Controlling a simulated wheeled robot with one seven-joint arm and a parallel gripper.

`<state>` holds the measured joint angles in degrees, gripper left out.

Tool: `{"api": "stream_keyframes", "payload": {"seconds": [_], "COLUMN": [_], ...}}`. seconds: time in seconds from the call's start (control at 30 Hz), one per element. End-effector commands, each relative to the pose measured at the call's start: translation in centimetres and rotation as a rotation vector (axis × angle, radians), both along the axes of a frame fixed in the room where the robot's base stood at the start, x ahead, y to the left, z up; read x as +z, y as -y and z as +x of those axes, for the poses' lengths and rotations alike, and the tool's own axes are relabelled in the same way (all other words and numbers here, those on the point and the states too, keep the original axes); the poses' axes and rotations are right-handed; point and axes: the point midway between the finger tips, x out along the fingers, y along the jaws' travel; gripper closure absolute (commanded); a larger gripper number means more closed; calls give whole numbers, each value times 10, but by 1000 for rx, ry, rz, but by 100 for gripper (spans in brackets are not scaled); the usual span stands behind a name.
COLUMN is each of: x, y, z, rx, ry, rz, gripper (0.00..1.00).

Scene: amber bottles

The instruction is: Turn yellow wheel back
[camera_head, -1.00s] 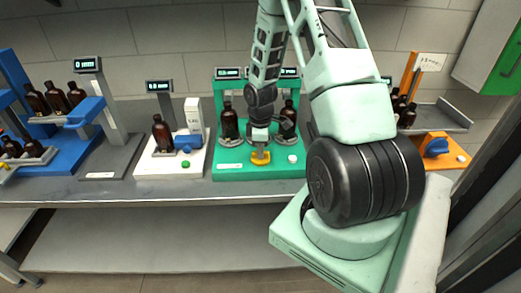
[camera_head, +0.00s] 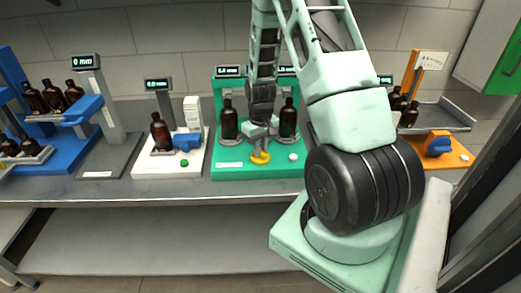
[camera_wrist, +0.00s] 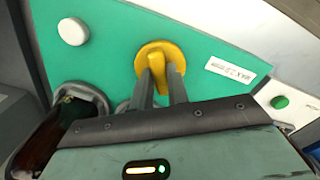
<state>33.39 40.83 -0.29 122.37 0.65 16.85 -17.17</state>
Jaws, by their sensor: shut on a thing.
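The yellow wheel (camera_head: 260,157) is on the front of the green station (camera_head: 228,174), below and between two amber bottles. In the wrist view the wheel (camera_wrist: 158,50) shows as a yellow disc with a raised bar across it. My gripper (camera_wrist: 162,82) has its two fingers on either side of that bar and is shut on it. In the head view my gripper (camera_head: 258,143) comes down to the wheel from above, and its fingers are partly hidden. The left amber bottle (camera_head: 228,122) and the right amber bottle (camera_head: 288,118) stand upright on the station.
A white knob (camera_head: 293,157) sits right of the wheel on the green station. A white station with a blue wheel (camera_head: 186,141) is to the left, and an orange station with a blue wheel (camera_head: 438,146) to the right. The bench's front edge (camera_head: 150,190) is clear.

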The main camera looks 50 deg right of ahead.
Motion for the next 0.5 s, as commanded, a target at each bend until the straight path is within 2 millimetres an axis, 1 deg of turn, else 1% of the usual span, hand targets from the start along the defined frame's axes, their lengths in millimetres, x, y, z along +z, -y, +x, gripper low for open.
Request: {"api": "stream_keyframes", "payload": {"seconds": [0.5], "x": [1], "y": [0], "z": [2], "rx": [-491], "ry": [5], "rz": [-2], "gripper": [100]}}
